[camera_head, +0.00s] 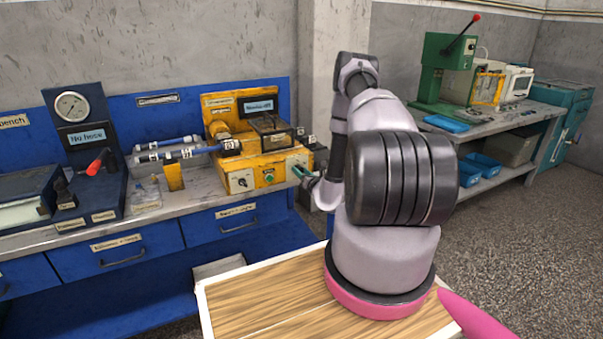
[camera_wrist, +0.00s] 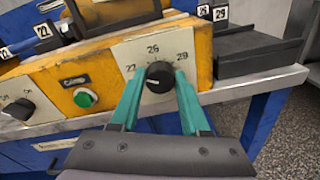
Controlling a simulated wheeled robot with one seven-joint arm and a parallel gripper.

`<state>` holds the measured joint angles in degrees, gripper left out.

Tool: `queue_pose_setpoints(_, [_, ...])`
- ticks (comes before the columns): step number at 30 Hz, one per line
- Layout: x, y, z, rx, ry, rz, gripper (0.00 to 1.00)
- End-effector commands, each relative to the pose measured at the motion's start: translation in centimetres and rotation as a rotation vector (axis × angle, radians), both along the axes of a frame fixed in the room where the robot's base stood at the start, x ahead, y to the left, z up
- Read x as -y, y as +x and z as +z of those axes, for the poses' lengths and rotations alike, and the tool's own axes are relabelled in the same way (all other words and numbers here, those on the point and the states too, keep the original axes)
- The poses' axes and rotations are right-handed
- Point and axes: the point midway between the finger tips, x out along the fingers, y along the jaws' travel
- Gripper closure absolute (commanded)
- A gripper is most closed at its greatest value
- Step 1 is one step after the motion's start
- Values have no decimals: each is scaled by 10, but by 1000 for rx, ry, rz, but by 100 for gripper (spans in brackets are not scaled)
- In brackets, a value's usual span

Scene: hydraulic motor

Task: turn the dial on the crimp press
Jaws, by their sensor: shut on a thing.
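The yellow crimp press (camera_head: 255,173) stands on the blue workbench. Its black dial (camera_wrist: 159,77) sits on a pale plate marked 27, 26 and 29 in the wrist view. My gripper (camera_wrist: 158,86) has its two teal fingers around the dial, one on each side, shut on it. In the head view my gripper (camera_head: 301,171) is at the right end of the press front, and the dial there is largely hidden by the fingers. The direction the dial points is hard to tell.
A green button (camera_wrist: 84,97) and a second black knob (camera_wrist: 19,108) are on the press front, left of the dial. A dark block (camera_wrist: 250,57) stands right of the press. Blue hoses (camera_head: 185,152) lie to the left.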

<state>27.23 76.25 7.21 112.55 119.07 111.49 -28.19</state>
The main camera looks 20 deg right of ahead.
Motion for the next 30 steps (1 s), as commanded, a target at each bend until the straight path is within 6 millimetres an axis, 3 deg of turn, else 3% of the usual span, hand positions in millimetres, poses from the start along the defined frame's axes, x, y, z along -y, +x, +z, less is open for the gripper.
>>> queue_pose_setpoints(11, [0, -2, -2, -5, -6, -1, 100])
queue_pose_setpoints(12, [0, -2, -2, -5, -6, -1, 50])
queue_pose_setpoints(14, [0, -2, -2, -5, -6, -1, 27])
queue_pose_setpoints(15, [0, -2, -2, -5, -5, -1, 24])
queue_pose_setpoints(25, [0, -3, -1, -1, -4, 0, 24])
queue_pose_setpoints(30, [0, -24, 0, -5, -4, -1, 24])
